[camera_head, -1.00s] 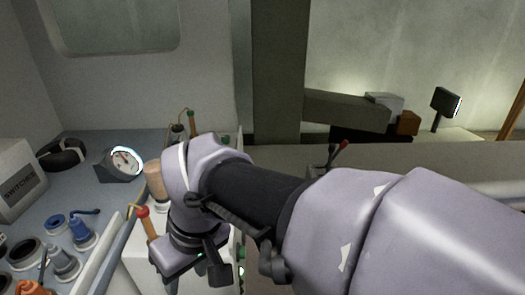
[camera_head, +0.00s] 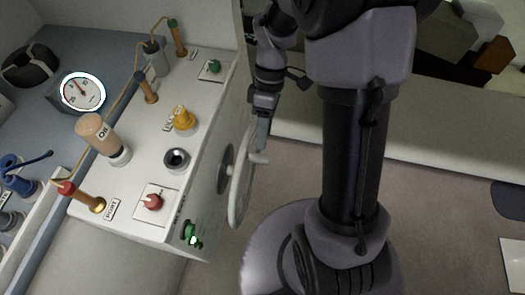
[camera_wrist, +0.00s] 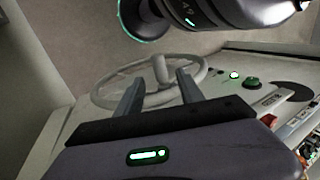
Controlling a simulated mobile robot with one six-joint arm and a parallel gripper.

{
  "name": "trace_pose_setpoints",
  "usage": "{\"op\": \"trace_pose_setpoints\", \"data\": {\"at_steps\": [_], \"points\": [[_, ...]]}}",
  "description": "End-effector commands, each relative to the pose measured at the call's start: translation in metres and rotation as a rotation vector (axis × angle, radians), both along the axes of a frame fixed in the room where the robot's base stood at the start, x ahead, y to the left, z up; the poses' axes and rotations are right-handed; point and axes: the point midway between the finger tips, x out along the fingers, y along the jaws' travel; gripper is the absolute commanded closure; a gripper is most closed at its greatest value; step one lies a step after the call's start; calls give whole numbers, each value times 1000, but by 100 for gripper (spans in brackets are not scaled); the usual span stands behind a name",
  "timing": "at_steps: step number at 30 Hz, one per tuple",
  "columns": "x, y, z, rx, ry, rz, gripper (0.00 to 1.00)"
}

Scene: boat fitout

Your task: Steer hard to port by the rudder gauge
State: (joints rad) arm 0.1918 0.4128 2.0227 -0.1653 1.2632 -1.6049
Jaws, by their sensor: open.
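The rudder gauge (camera_head: 83,92) is a round dial with a white face and a dark housing, at the left in the head view. Its small red needle leans toward the upper left; the markings are too small to read. A pale steering wheel (camera_head: 235,205) stands on the side of the white console, seen nearly edge-on. A knob (camera_head: 259,158) sticks out from it. My gripper (camera_head: 262,138) is just above the knob. In the wrist view my open gripper (camera_wrist: 158,92) faces the wheel (camera_wrist: 97,88), with the knob (camera_wrist: 160,68) beyond and between the fingers. I cannot tell if they touch.
The white console (camera_head: 215,110) carries a red button (camera_head: 154,202), a yellow knob (camera_head: 184,117), a green button (camera_head: 214,67) and a tan OIL bottle (camera_head: 97,133). Open floor (camera_head: 440,200) lies to the right.

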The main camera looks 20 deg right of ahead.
Motion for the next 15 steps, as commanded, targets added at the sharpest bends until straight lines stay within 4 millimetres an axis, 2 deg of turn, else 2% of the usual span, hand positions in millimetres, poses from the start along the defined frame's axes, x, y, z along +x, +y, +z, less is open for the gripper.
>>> {"op": "trace_pose_setpoints", "data": {"at_steps": [1, 6, 10, 15], "points": [[-6, 4, -18, 0, 4, 1, 55], [-16, 12, -50, 0, 1, 0, 55], [-21, 15, -62, 0, 0, -1, 55], [-22, 16, -65, -1, -1, -1, 55]]}}
